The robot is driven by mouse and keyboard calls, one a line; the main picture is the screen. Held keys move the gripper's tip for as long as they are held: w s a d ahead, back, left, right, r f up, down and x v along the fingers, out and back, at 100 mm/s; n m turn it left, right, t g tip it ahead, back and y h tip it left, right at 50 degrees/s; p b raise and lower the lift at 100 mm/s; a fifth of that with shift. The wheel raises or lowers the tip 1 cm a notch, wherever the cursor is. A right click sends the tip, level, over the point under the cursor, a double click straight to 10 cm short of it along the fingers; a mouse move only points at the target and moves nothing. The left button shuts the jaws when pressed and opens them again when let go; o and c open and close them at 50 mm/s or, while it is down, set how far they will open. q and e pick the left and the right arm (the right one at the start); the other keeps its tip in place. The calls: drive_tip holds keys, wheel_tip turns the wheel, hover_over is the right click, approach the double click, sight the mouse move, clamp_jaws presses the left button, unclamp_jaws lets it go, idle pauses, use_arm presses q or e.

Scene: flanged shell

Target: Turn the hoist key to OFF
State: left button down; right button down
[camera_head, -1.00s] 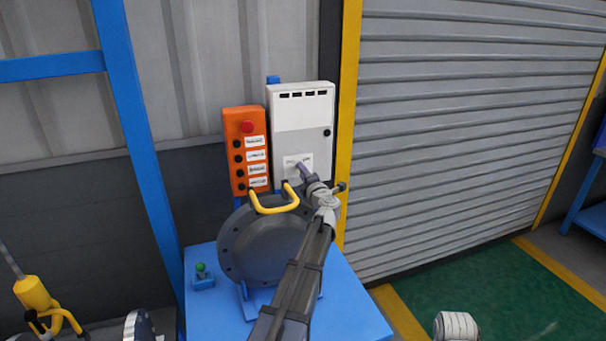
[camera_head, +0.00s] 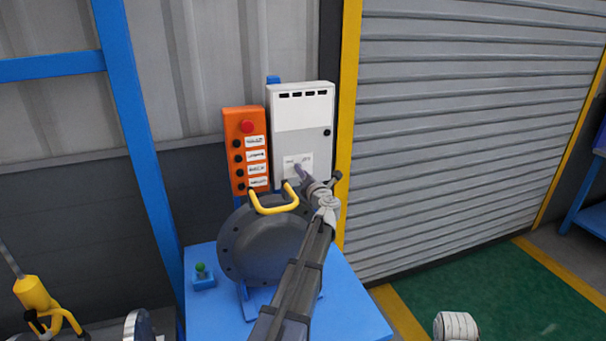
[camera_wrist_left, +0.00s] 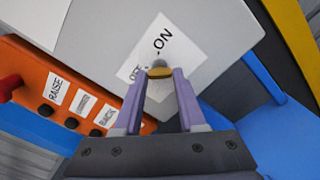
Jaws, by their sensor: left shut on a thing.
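The hoist key (camera_wrist_left: 160,73) shows in the left wrist view as a small brass-coloured piece between my fingertips. It sits in front of a label (camera_wrist_left: 146,50) reading ON at upper right and OFF at lower left, partly covered. The label is on the white cabinet (camera_head: 302,130). My left gripper (camera_head: 299,169) reaches the cabinet's lower front and is shut on the key; it fills the lower middle of the left wrist view (camera_wrist_left: 160,78). The key is hidden by the fingers in the head view, and its exact pointing direction is unclear. My right gripper is not in view.
An orange control box (camera_head: 239,150) with a red button stands left of the cabinet. A dark flanged shell (camera_head: 258,245) with a yellow handle (camera_head: 274,209) sits below on a blue table (camera_head: 350,315), close under my left arm. A shutter door (camera_head: 470,130) is at the right.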

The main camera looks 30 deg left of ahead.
use_arm(q)
drive_tip(key=shift+s, duration=0.1)
idle(0.3)
drive_tip(key=shift+c, duration=2.4)
unclamp_jaws()
drive_tip(key=v, duration=0.7)
drive_tip(key=shift+s+d, duration=0.25)
drive_tip(key=shift+d, duration=0.05)
